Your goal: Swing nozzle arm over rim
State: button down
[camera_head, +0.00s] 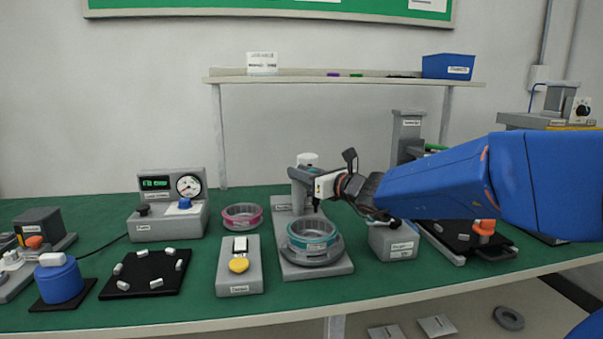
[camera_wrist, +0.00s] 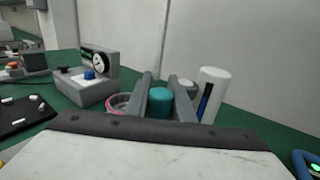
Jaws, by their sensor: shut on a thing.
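A dispensing station (camera_head: 287,222) with a grey base stands at the middle of the bench. Its post carries a grey nozzle arm (camera_head: 300,175) with a white cylinder (camera_head: 307,159) on top; the white cylinder also shows in the wrist view (camera_wrist: 213,88). A clear ring with a teal band (camera_head: 312,231), the rim, sits on the station's round plate. My gripper (camera_head: 319,187) is at the nozzle arm, above and behind the ring. In the wrist view its fingers (camera_wrist: 166,100) are shut on a teal cylindrical piece (camera_wrist: 160,103). My gripper partly hides the nozzle, so its exact position over the rim is unclear.
A pink ring (camera_head: 241,216) lies left of the station. A grey box with a yellow part (camera_head: 239,264) stands front left. A gauge unit (camera_head: 169,210) is further left. A labelled grey box (camera_head: 393,241) stands close on the right, under my arm.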

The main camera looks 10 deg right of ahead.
jog(key=shift+w+r, duration=0.1)
jog(key=shift+r, duration=0.1)
jog(key=c, duration=1.5)
grip_release()
jog(key=shift+f, duration=0.1)
jog(key=shift+c, duration=0.2)
jog(key=v, duration=1.7)
jog(key=shift+d, duration=0.1)
